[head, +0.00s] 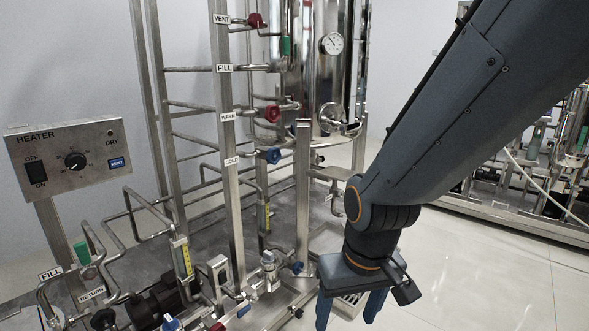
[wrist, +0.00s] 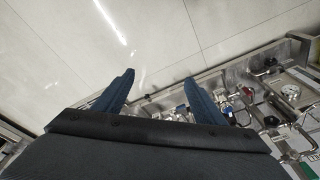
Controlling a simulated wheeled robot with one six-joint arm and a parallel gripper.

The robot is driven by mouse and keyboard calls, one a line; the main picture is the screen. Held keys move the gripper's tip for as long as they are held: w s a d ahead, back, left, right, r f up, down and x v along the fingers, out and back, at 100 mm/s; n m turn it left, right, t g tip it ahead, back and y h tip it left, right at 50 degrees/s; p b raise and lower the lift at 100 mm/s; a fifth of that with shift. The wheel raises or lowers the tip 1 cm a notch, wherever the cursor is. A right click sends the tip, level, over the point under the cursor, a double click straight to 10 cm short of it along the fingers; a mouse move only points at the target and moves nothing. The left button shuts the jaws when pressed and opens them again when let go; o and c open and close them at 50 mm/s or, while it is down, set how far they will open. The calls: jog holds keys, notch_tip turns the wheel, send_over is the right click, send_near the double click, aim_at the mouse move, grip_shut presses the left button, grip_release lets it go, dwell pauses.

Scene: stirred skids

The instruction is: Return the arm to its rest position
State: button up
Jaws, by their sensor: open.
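My gripper (head: 349,311) hangs at the end of my arm at the lower middle right of the head view, with its blue fingers pointing down. In the wrist view my gripper (wrist: 158,92) shows two blue fingers spread well apart with nothing between them. The floor and the edge of a skid lie beyond the fingers. In the head view the gripper is in front of the skid's right lower corner; I cannot tell its exact distance from the frame. The lower ends of the fingers are near the bottom edge of that view.
A steel heater box (head: 70,158) stands at left. A pipe rack with red and blue valves (head: 272,114) and a shiny tank with a gauge (head: 332,43) stand behind the gripper. Another skid (head: 545,225) is at far right. Pale tiled floor (head: 480,280) is clear at right.

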jog(key=s+a+r+n+g, duration=0.2)
jog(key=s+a+r+n, duration=0.15)
jog(key=s+a, duration=0.75)
jog(key=d+r+m+p, duration=0.6)
jog(key=d+r+p, duration=1.5)
jog(key=p, duration=1)
notch_tip(320, 180, up, 5)
jog(key=shift+w+f+h, duration=0.15)
jog(key=shift+w+h, duration=0.05)
jog(key=shift+h, duration=0.2)
